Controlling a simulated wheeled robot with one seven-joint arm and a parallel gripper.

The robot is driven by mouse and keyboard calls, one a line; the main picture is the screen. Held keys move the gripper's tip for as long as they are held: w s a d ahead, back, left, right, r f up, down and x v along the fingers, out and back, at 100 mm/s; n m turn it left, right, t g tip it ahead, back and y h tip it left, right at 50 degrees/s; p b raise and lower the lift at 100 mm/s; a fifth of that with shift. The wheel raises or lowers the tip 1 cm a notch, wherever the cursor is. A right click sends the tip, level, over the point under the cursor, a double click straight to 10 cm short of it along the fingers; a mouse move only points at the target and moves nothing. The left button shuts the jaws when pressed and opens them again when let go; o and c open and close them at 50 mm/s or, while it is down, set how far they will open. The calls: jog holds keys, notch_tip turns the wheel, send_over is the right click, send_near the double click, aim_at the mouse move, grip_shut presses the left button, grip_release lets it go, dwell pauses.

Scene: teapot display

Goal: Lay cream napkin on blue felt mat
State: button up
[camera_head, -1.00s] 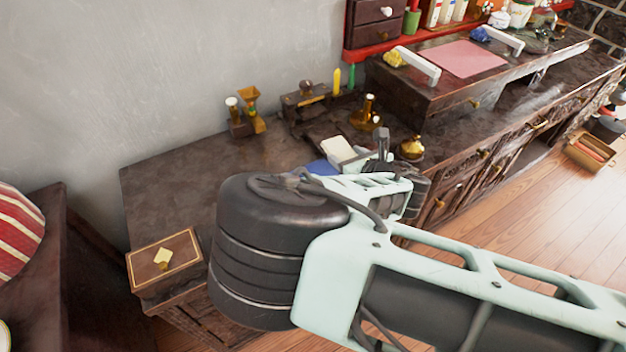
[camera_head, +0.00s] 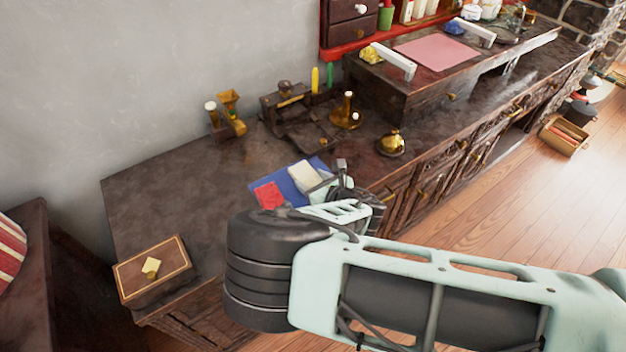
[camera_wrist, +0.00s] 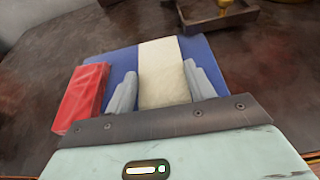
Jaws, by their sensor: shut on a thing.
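The cream napkin (camera_wrist: 162,72) is a pale rectangular piece between the two fingers of my gripper (camera_wrist: 164,88) in the wrist view. My gripper is shut on it. The blue felt mat (camera_wrist: 210,72) lies under and around the napkin in that view; I cannot tell if the napkin touches it. In the head view the mat (camera_head: 284,184) lies on the dark counter, with the napkin (camera_head: 305,175) over its right part. My arm hides the mat's near side, and the fingertips are hard to make out there.
A red block-like item (camera_wrist: 82,97) sits at the mat's left side, also in the head view (camera_head: 269,195). A brass bell (camera_head: 391,142) and a brass candle holder (camera_head: 346,115) stand to the right. A wooden box (camera_head: 153,268) is at front left. The counter left of the mat is clear.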

jog(key=o, duration=1)
jog(key=shift+f, duration=0.1)
